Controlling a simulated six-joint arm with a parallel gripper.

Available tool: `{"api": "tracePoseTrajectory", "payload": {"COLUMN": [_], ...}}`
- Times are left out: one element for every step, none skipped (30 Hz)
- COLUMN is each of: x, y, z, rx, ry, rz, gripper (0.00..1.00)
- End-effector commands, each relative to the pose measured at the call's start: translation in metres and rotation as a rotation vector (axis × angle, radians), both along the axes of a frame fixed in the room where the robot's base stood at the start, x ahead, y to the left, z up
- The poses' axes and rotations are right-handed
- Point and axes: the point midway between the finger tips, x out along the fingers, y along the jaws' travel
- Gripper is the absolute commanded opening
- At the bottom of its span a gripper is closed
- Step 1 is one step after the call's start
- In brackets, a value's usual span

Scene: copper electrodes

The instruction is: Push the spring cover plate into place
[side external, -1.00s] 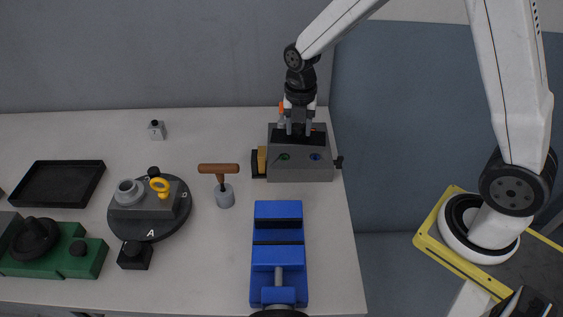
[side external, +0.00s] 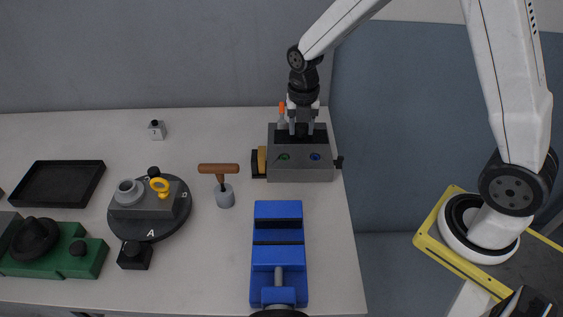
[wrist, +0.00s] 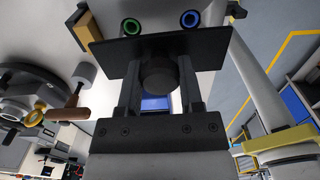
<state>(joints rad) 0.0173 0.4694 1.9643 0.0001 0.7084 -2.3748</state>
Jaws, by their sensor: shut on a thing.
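The spring cover plate (wrist: 105,50) is a flat black plate with a round black knob (wrist: 158,76). In the wrist view my gripper (wrist: 159,68) is shut on the knob, with a finger on either side of it. In the side view my gripper (side external: 302,131) points down over the top of the grey box (side external: 300,171), which has a green port and a blue port on its front. The plate's fit against the box top is hard to make out, as the gripper and dark surfaces hide it.
An orange-handled tool (side external: 282,108) stands just behind the box, close to my gripper. A blue vise (side external: 278,256) is in front. Open table surrounds the small grey block (side external: 156,131).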

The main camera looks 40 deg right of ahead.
Motion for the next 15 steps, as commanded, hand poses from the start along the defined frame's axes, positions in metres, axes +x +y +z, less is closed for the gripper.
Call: {"api": "tracePoseTrajectory", "payload": {"x": [0.000,0.000,0.000,0.000,0.000,0.000,0.000,0.000,0.000,0.000,0.000,0.000,0.000,0.000,0.000], "y": [0.000,0.000,0.000,0.000,0.000,0.000,0.000,0.000,0.000,0.000,0.000,0.000,0.000,0.000,0.000], "z": [-0.002,-0.004,-0.006,-0.008,-0.010,-0.012,-0.015,-0.017,-0.019,-0.021,-0.024,-0.027,-0.029,-0.031,-0.033], "rx": [0.000,0.000,0.000,0.000,0.000,0.000,0.000,0.000,0.000,0.000,0.000,0.001,0.000,0.000,0.000], "ry": [0.001,0.001,0.000,0.000,0.000,0.000,0.001,0.001,0.001,0.000,0.000,0.001,0.001,0.001,0.000], "rz": [0.000,0.000,0.000,0.000,0.000,0.000,0.000,0.000,0.000,0.000,0.000,0.000,0.000,0.000,0.000], "gripper": [0.00,0.00,0.00,0.00,0.00,0.00,0.00,0.00,0.00,0.00,0.00,0.00,0.00,0.00,0.00]}}
